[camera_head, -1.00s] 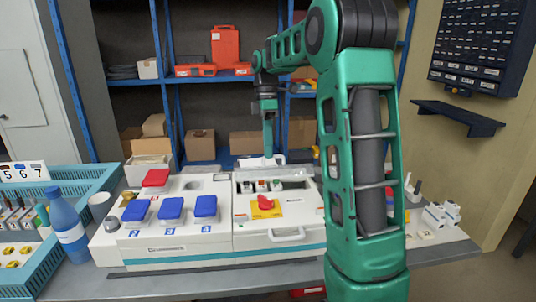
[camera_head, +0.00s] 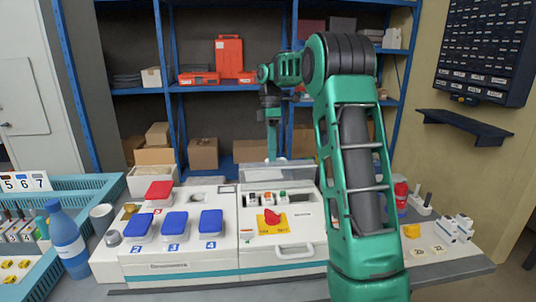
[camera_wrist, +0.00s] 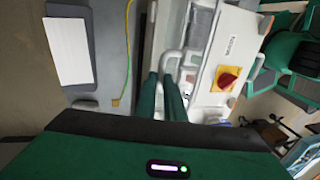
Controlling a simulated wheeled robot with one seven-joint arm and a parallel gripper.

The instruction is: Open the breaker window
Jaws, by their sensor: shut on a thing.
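The breaker window (camera_head: 278,174) is a clear pane at the back of the right-hand box (camera_head: 290,234). It stands raised above the breaker recess, and small breaker switches (camera_head: 268,197) show uncovered in front of it. My gripper (camera_wrist: 163,80) is shut on the window's pale handle (camera_wrist: 172,56) in the wrist view, its two green fingers on either side of it. In the head view my gripper (camera_head: 272,157) hangs down at the window's top edge, its fingertips partly hidden.
A red rotary switch (camera_head: 272,217) on a yellow plate and a white front handle (camera_head: 296,250) are on the box. Blue-lidded sockets (camera_head: 175,222) and a red one (camera_head: 159,190) stand left. A blue bottle (camera_head: 67,240) is at far left. Shelves (camera_head: 205,88) stand behind.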

